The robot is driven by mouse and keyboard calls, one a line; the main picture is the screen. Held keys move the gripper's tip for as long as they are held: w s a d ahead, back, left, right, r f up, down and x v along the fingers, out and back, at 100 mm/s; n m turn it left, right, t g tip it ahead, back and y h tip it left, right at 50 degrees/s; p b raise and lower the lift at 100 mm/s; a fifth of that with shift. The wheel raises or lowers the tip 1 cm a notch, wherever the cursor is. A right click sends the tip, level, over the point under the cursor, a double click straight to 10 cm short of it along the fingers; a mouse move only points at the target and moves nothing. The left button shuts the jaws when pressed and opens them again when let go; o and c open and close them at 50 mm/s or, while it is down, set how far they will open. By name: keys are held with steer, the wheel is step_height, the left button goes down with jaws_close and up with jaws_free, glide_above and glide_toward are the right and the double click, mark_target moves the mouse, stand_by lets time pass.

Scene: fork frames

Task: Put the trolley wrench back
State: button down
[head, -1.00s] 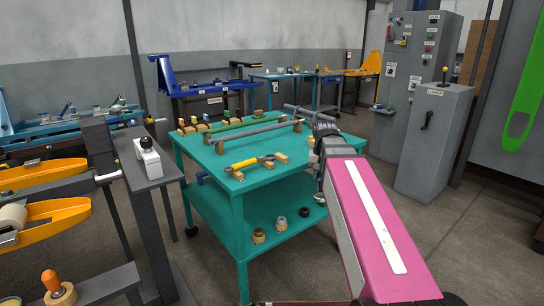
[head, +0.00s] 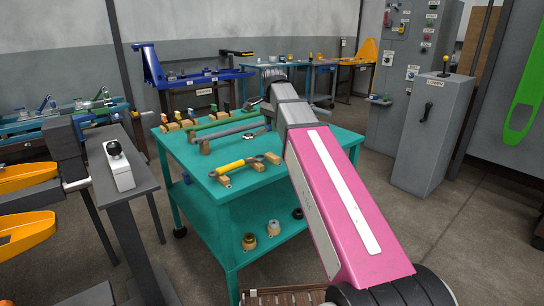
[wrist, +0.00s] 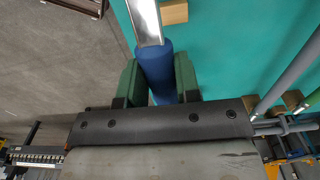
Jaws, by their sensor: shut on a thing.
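In the wrist view my gripper (wrist: 156,62) has its green fingers shut on a blue handle (wrist: 155,72) with a flat silver shank (wrist: 146,18). This looks like a wrench, but its far end is out of frame. It lies over the border between the teal trolley top and the floor; its height above them cannot be told. The teal trolley (head: 195,160) stands mid-picture in the head view, where my own arm hides the gripper and held tool. A yellow-handled wrench (head: 236,166) rests on wooden blocks on the trolley.
A grey bar (head: 232,132) and a green bar (head: 222,123) lie on blocks on the trolley. A wooden block (wrist: 174,12) sits beside the silver shank. A grey control pedestal (head: 430,130) stands right; a dark bench (head: 140,185) stands left. Floor (head: 470,240) is clear at right.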

steer(key=w+d+f, duration=0.2)
steer(key=d, duration=0.1)
steer(key=w+d+f, duration=0.2)
steer(key=w+d, duration=0.1)
steer(key=w+d+f, duration=0.2)
steer(key=d+f, duration=0.1)
steer(key=shift+w, duration=0.15)
steer(key=shift+d+f, duration=0.1)
steer(key=shift+f, duration=1.7)
steer(key=shift+f, duration=0.15)
steer(key=c, duration=0.8)
jaws_free()
